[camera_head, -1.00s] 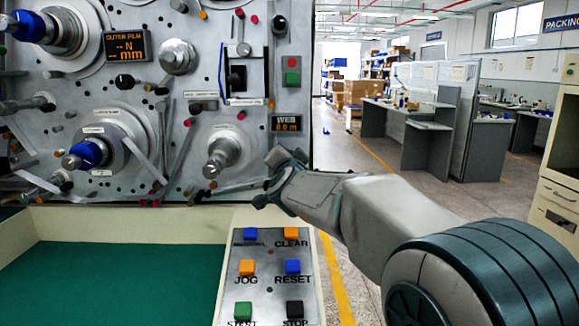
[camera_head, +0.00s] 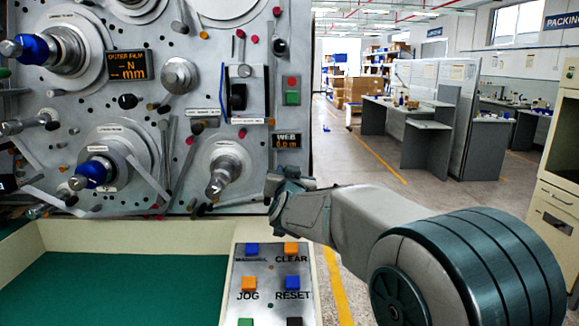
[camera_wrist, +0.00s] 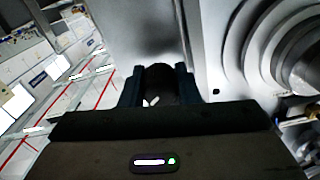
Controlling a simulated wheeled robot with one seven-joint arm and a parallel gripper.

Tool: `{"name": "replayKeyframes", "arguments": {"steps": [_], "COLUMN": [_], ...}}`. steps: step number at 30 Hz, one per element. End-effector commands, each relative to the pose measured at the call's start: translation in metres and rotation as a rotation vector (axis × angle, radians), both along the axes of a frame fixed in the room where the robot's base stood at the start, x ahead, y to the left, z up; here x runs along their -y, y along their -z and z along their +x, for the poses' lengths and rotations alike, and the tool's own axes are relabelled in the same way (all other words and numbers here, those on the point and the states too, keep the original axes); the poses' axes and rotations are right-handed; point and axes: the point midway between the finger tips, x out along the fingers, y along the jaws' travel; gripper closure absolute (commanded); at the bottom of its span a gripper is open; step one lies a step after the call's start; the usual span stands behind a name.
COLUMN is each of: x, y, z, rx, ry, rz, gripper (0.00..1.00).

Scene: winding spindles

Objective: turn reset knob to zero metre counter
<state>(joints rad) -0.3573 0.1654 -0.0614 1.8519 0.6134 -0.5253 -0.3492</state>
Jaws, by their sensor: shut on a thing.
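The WEB metre display (camera_head: 287,141) is lit at the right edge of the machine face; it seems to read 0.0 m. My gripper (camera_head: 274,190) is at the machine face just below this display. In the wrist view my gripper's fingers (camera_wrist: 160,90) are closed around a dark round knob (camera_wrist: 160,74) in front of the grey face. The head view does not show the knob, as my gripper covers that spot. How far the knob is turned cannot be told.
A metal roller (camera_head: 222,170) sticks out left of my gripper. Below is a sloped button panel (camera_head: 270,268) with a blue RESET button (camera_head: 292,283). A green-floored tray (camera_head: 110,290) lies left. The aisle right of the machine is open.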

Motion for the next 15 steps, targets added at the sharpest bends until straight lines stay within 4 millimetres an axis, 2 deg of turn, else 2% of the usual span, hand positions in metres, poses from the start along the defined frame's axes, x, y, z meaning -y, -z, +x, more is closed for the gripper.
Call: {"name": "replayKeyframes", "arguments": {"steps": [3,11,15], "x": [-0.0008,-0.0003,-0.0006], "y": [-0.0035,-0.0012,-0.0040], "z": [-0.0002,0.0001,0.0000], "rx": [-0.002,0.001,-0.001], "ry": [-0.002,0.000,-0.002], "rz": [-0.112,-0.227,-0.348], "gripper": [0.89,0.90,0.90]}}
